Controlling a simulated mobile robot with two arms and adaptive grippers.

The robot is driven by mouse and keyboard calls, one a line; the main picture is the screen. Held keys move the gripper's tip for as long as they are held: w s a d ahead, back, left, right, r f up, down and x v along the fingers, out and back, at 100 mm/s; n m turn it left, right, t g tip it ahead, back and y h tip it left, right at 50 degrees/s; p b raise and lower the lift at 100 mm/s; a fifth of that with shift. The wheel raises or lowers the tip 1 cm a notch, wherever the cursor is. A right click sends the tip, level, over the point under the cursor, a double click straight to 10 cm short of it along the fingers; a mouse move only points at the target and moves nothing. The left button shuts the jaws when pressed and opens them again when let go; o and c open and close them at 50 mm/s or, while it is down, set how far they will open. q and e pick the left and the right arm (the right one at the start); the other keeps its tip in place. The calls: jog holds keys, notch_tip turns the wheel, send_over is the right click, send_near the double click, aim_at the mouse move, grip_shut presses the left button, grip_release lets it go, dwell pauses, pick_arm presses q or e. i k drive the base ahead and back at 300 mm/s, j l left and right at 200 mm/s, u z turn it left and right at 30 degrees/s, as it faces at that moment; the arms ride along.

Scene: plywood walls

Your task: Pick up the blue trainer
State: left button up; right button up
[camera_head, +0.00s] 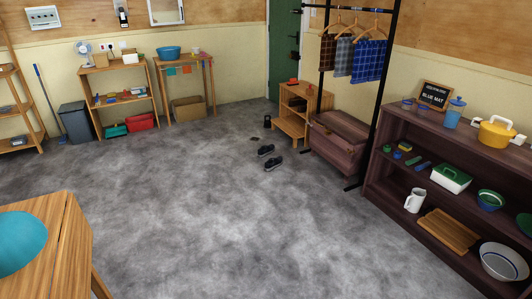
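A pair of dark trainers lies on the grey floor in the middle of the room. One trainer (266,150) is a little farther back, and the other trainer (273,163) is nearer. Both look dark navy or black with pale soles; at this size I cannot tell whether either is blue. They lie close together, left of the wooden chest. Neither of my grippers is in view.
A wooden table (72,238) with a turquoise round object (18,243) stands at the near left. A dark shelf unit (386,158) fills the right side. A clothes rack (379,110) and chest (339,139) stand near the trainers.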

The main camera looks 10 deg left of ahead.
aim_at(265, 151)
jog(key=i+u, duration=0.3)
jog(key=i, duration=0.2)
jog(key=i+j+u, duration=0.15)
jog(key=i+u, duration=0.25)
jog(key=i, duration=0.45)
jog(key=i+l+u, duration=0.1)
jog(key=i+u, duration=0.35)
jog(key=i, duration=2.05)
jog(key=i+z, duration=0.3)
jog(key=i, duration=0.25)
jog(key=i+j+z, duration=0.1)
jog(key=i+z, duration=0.2)
jog(key=i, duration=0.25)
jog(key=i+j+z, duration=0.2)
jog(key=i+z, duration=0.15)
jog(key=i, duration=0.2)
jog(key=i+j+z, duration=0.1)
jog(key=i+z, duration=0.2)
jog(key=z, duration=0.15)
jog(key=i+j+z, duration=0.2)
jog(key=z, duration=0.25)
jog(key=i+j+z, duration=0.3)
jog(key=z, duration=0.15)
jog(key=i+j+z, duration=0.25)
jog(key=j+z, duration=0.25)
jog(key=l, duration=0.1)
